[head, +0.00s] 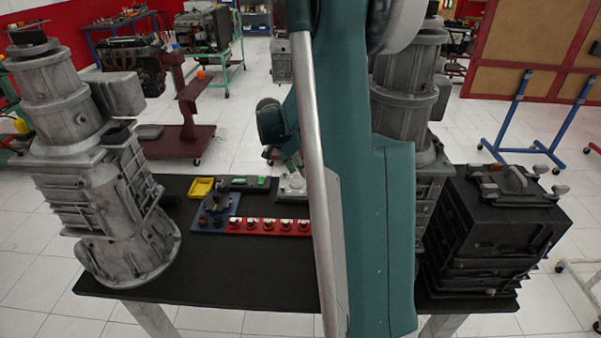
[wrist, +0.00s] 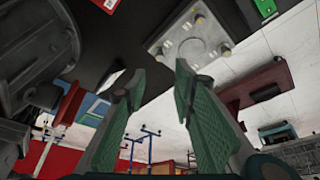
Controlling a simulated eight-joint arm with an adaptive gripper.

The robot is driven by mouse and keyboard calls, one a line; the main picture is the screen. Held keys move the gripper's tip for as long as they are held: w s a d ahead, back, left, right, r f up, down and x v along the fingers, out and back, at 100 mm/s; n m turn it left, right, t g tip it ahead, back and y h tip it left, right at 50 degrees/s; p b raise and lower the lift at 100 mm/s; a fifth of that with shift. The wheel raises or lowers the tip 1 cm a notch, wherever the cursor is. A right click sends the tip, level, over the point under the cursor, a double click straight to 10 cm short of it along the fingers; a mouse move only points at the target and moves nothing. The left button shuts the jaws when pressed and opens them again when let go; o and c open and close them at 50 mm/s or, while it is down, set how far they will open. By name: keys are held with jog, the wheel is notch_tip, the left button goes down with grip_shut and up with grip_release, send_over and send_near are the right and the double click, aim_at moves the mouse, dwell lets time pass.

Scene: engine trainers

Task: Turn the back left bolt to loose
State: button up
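A red rack (head: 268,234) with several knobs, a blue tray (head: 213,222), a yellow tray (head: 202,186) and a dark box with green marks (head: 250,183) lie near the plate. Tall grey housings (head: 75,160) and a black block (head: 495,235) flank them. The black table (head: 200,285) is clear in front.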

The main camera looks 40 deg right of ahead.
jog(key=n+g+y+p, duration=0.45)
jog(key=n+p, duration=0.75)
jog(key=n, duration=0.6)
send_near(308, 187)
jog(key=shift+s+d+f, duration=0.1)
jog(key=shift+s+d, duration=0.05)
jog(key=shift+s, duration=0.05)
jog(key=shift+f, duration=0.1)
jog(key=shift+x, duration=3.8)
grip_shut()
